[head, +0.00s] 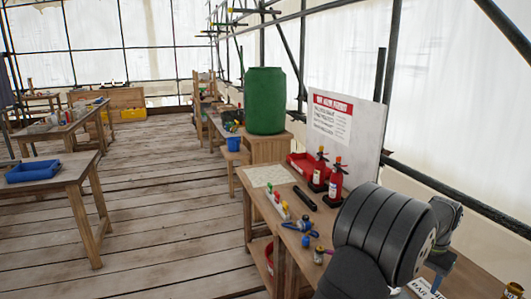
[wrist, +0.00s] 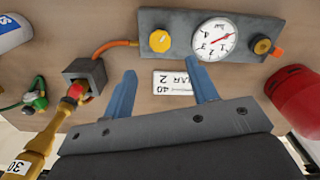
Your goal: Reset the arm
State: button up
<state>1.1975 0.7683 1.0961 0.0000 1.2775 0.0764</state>
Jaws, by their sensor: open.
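My gripper (wrist: 164,90) is open in the wrist view. Its two blue fingers stand apart above a wooden bench top (wrist: 135,62), with nothing between their tips but a white label (wrist: 173,88) lying beyond them. In the head view my dark grey arm reaches over the near right end of the bench (head: 262,205) and hides part of it. The fingers are mostly hidden there.
The wrist view shows a grey panel with a round gauge (wrist: 215,38) and yellow knob (wrist: 160,41), an orange hose (wrist: 112,45), a grey block (wrist: 88,72), a brass tool (wrist: 45,145) and a red cylinder (wrist: 296,97). Red bottles (head: 335,185) and a sign board (head: 345,125) line the bench's back.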

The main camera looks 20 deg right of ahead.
notch_tip(320, 180, down, 9)
jog(key=shift+r, duration=0.15)
jog(key=shift+f, duration=0.3)
jog(key=m, duration=1.2)
jog(key=shift+r, duration=1.55)
